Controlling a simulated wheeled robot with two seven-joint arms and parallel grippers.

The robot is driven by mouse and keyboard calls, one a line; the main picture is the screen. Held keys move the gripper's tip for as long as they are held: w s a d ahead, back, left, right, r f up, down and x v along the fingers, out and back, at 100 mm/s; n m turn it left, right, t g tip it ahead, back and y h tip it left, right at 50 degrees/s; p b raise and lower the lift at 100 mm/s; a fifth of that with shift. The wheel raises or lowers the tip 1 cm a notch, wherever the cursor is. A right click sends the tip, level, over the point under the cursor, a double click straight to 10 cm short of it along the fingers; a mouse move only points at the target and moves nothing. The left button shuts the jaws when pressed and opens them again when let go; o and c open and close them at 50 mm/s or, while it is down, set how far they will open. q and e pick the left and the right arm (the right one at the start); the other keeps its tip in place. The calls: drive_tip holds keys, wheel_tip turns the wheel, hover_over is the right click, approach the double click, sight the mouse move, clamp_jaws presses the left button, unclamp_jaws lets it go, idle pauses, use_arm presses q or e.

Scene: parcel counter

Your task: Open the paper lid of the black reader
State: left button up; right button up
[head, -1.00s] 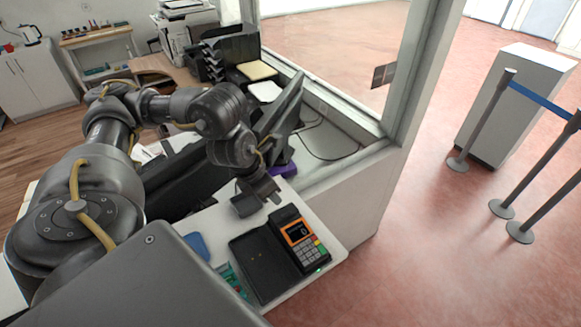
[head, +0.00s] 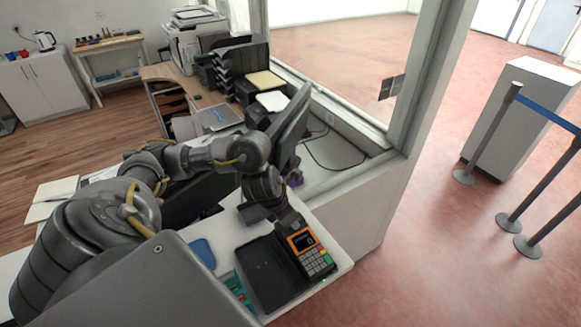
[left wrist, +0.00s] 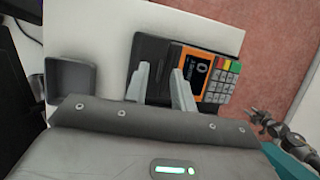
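The black reader (head: 308,252), with an orange-rimmed screen and a keypad, lies on the white counter beside a flat black cradle (head: 262,272). In the left wrist view the reader (left wrist: 208,72) shows its screen end towards my left gripper (left wrist: 160,70). The paper lid, at the dark end beyond the screen, is partly hidden by the fingers and looks closed. My left gripper is open, its two pale fingers apart over that end; contact is unclear.
A small black open box (left wrist: 72,78) stands on the counter (left wrist: 105,30) left of the fingers. A blue pad (head: 203,252) and a green item (head: 236,288) lie near the cradle. A monitor (head: 291,125) and the window frame (head: 425,90) rise behind.

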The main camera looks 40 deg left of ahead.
use_arm(q)
drive_tip(key=shift+w+f, duration=0.1)
drive_tip(key=shift+f, duration=0.15)
clamp_jaws()
